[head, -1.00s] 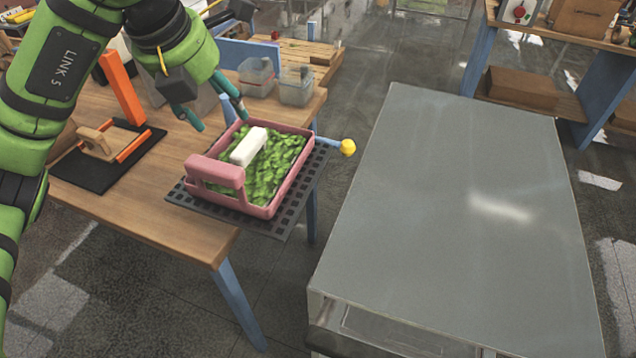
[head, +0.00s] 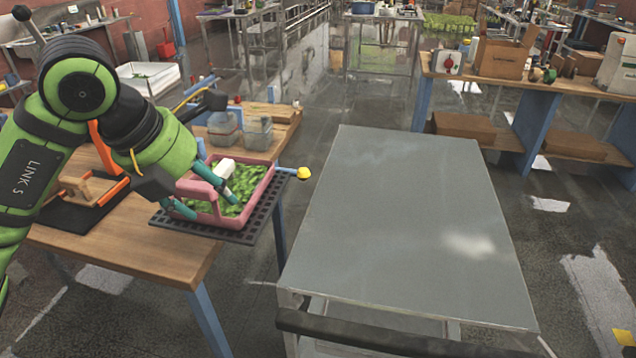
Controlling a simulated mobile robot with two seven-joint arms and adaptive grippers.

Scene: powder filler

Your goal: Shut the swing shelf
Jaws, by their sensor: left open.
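The swing shelf (head: 222,234) is a dark perforated plate. It sticks out past the right edge of the wooden table, with a blue bar and yellow knob (head: 304,173) at its far right. A pink tray (head: 266,183) stands on it, filled with green pieces and holding a white block (head: 222,167). My left gripper (head: 208,201) is open, low over the near left end of the tray. Its teal fingers are spread about the tray's raised pink handle, which they partly hide; I cannot tell whether they touch it. My right gripper is not in view.
The wooden table (head: 150,252) carries a black mat with an orange frame (head: 104,150) and clear containers (head: 258,133). A large grey-topped cart (head: 400,220) stands to the right, with a floor gap between. A workbench with boxes stands behind right.

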